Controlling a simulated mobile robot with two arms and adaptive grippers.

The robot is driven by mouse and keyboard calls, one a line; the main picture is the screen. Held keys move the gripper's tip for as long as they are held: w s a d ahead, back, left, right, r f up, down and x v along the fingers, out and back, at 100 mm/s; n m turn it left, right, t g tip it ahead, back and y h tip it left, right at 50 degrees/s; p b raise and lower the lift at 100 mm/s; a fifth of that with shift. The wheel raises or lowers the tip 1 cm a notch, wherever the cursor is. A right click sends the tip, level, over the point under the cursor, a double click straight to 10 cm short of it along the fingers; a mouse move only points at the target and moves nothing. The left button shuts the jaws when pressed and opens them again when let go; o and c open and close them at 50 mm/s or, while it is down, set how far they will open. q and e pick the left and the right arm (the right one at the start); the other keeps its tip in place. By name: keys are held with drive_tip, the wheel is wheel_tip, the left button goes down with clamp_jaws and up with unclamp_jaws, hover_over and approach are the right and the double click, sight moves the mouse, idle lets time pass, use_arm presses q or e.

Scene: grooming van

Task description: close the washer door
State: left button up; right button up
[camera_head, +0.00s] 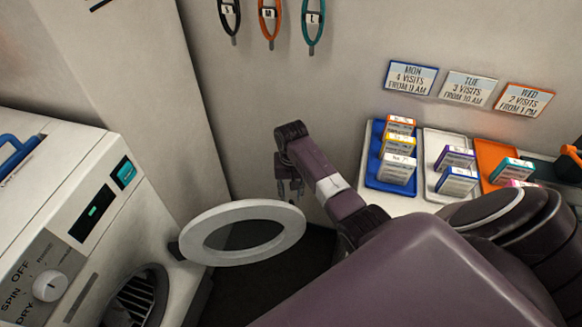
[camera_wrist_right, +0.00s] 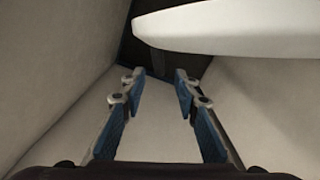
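The washer (camera_head: 90,205) stands at the left of the head view. Its round door (camera_head: 285,222), a pale ring with a dark centre, is swung wide open on its hinge beside the dark drum opening (camera_head: 135,300). My right gripper (camera_head: 290,194) is just beyond the far side of the door ring, pointing down, apart from it. In the right wrist view the gripper (camera_wrist_right: 160,78) is open, with nothing between its fingers. The door's pale edge (camera_wrist_right: 235,28) shows above the fingertips there. My left gripper is not in view.
To the right, blue (camera_head: 375,180), white (camera_head: 429,165) and orange (camera_head: 488,153) trays hold small boxes on a counter. Wall signs (camera_head: 411,78) and hanging loops (camera_head: 270,15) are behind. Dark floor (camera_head: 255,285) lies below the door, and the wall is close behind my gripper.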

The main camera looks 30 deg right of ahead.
wheel_tip(320, 180, down, 8)
drive_tip(key=shift+r+b, duration=0.2)
drive_tip(key=shift+b, duration=0.2)
clamp_jaws()
idle(0.4)
